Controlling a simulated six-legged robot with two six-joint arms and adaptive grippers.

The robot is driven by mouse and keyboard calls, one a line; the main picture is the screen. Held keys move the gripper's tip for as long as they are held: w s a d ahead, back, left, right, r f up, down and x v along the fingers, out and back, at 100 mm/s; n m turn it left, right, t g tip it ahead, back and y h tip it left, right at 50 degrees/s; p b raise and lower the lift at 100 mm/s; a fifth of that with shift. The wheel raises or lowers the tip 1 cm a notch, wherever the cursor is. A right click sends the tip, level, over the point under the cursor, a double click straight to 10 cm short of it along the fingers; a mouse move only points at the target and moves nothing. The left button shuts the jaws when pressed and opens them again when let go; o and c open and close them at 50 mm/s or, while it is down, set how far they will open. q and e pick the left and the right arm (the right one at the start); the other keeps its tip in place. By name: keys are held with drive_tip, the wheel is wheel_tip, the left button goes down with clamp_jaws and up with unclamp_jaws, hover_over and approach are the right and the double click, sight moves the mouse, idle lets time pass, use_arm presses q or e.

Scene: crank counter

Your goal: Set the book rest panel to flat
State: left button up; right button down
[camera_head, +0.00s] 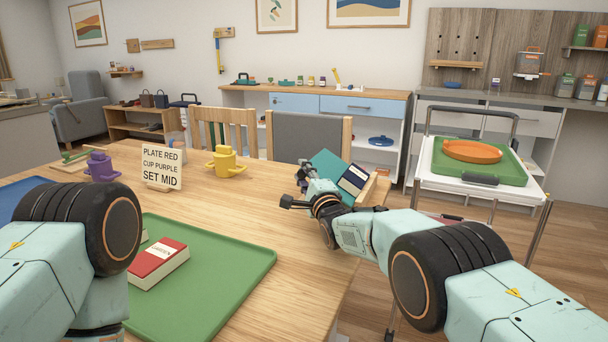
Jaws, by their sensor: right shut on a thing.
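The book rest (376,187) stands near the right end of the wooden table, with a light wooden part showing at its right. Its teal panel (327,164) is tilted up, and a dark blue book with a pale label (353,180) leans there. My right gripper (300,188) is at the left edge of the panel, its fingers small and dark against it. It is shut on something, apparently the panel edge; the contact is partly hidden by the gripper. My left arm is at the left, and its gripper is out of view.
A green tray (225,262) with a red book (158,264) lies in front. A sign (162,167), a yellow cup (226,161) and a purple cup (101,167) stand further back. Chairs line the far edge. A cart (437,186) with an orange plate (472,151) stands right.

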drive_tip(key=shift+r, duration=0.2)
drive_tip(key=shift+w+a+f+b, duration=0.1)
drive_tip(key=shift+f+b, duration=0.05)
drive_tip(key=shift+b, duration=0.2)
drive_tip(key=f+n+b, duration=0.1)
drive_tip(key=a+f+g+b, duration=0.1)
drive_tip(key=f+n+g+b, duration=0.1)
drive_tip(key=shift+w+a+f+n, duration=0.2)
drive_tip(key=shift+w+a+n, duration=0.1)
drive_tip(key=shift+a, duration=0.05)
drive_tip(key=shift+w+a+f+n+g+h+b, duration=0.15)
drive_tip(key=shift+f+n+g+h+b, duration=0.15)
drive_tip(key=shift+f+h+b, duration=0.25)
drive_tip(key=c, duration=1.1)
unclamp_jaws()
drive_tip(key=shift+f, duration=0.1)
drive_tip(key=shift+c, duration=0.2)
drive_tip(key=shift+f, duration=0.1)
